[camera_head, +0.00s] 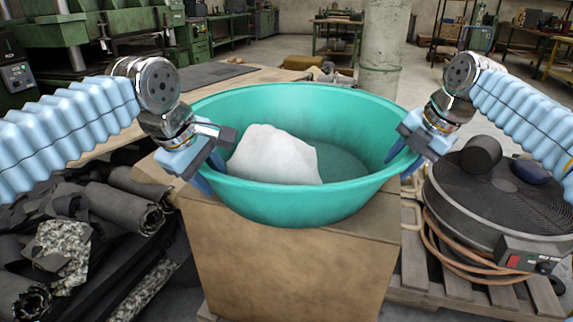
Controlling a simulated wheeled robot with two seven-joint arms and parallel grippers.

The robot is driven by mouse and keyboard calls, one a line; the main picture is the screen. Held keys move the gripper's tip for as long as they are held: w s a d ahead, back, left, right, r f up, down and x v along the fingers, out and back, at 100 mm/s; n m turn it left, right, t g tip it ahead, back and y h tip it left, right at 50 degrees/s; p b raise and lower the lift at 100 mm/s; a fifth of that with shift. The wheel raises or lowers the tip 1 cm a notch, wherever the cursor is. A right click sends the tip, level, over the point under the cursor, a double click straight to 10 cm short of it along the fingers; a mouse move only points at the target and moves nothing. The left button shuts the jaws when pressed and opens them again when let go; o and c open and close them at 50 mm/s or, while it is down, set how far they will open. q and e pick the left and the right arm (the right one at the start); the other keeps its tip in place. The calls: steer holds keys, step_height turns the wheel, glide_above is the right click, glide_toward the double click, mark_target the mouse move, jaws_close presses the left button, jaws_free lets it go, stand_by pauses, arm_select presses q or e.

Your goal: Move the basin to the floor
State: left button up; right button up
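The basin (300,205) is a wide teal tub that sits upright on a large brown box. A white lumpy bundle (272,156) lies inside it, left of the middle. My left gripper (210,174) is at the basin's left rim, with its blue fingers spread on either side of the rim. My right gripper (402,161) is at the right rim in the same way, one finger on the inner side and one on the outer side. Both look open; contact with the rim cannot be told. The floor (277,52) shows grey in the background.
The brown box (290,265) stands under the basin. Dark sheet rolls (118,208) are piled at the left. A pallet (438,285) at the right bears a round black machine (490,200) and an orange hose (455,262). A pillar (384,50) stands behind the basin.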

arm_select(q)
steer(key=shift+c, duration=0.5)
arm_select(e)
steer(key=shift+c, duration=0.4)
arm_select(q)
jaws_close()
arm_select(e)
jaws_close()
